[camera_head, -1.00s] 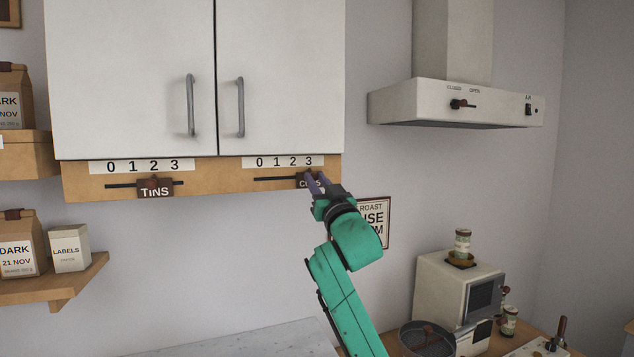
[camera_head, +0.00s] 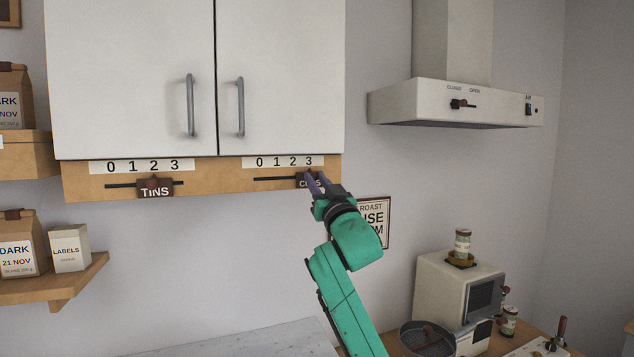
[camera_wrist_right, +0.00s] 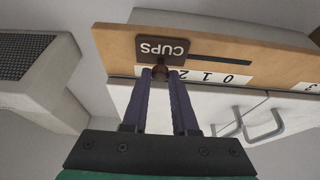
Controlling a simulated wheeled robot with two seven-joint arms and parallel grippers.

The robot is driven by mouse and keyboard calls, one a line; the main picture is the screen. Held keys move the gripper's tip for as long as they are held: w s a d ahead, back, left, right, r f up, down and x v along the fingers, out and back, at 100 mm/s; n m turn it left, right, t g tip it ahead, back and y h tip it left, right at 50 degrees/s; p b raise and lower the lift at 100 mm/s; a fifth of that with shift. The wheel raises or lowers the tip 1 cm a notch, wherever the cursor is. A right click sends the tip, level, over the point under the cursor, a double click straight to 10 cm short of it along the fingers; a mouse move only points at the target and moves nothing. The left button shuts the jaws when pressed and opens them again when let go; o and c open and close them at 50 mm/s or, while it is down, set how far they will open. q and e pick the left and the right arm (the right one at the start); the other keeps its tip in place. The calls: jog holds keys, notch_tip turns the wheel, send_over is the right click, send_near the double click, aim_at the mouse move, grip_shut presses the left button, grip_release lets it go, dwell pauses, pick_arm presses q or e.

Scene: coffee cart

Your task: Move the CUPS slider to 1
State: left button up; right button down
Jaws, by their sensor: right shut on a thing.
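The CUPS slider (camera_head: 302,182) is a dark brown plate on the wooden strip under the cabinet. It sits at the right end of its slot, under the 3 of its 0 1 2 3 scale (camera_head: 283,162). In the right wrist view the CUPS plate (camera_wrist_right: 162,48) appears upside down, with its brown knob (camera_wrist_right: 161,74) between the fingertips. My right gripper (camera_head: 315,179) is shut on this knob, and its fingers partly cover the plate in the head view. It also shows in the right wrist view (camera_wrist_right: 162,77). My left gripper is not in view.
The TINS slider (camera_head: 154,188) sits on the same strip to the left, between 1 and 3 on its scale. Cabinet doors with handles (camera_head: 239,107) are above. A range hood (camera_head: 455,103) is at the right. The CUPS slot (camera_head: 272,179) is clear left of the plate.

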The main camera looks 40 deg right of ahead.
jog(key=w+a, duration=0.1)
jog(key=a, duration=0.1)
jog(key=w+a, duration=0.1)
jog(key=a, duration=0.2)
jog(key=a+b, duration=0.1)
jog(key=a, duration=0.2)
jog(key=shift+w, duration=0.4)
jog(key=shift+d, duration=0.15)
jog(key=c, duration=0.7)
grip_release()
jog(key=shift+d, duration=0.1)
jog(key=shift+s+f, duration=0.1)
jog(key=b+v, duration=0.7)
jog(key=v, duration=0.7)
jog(key=shift+s, duration=0.15)
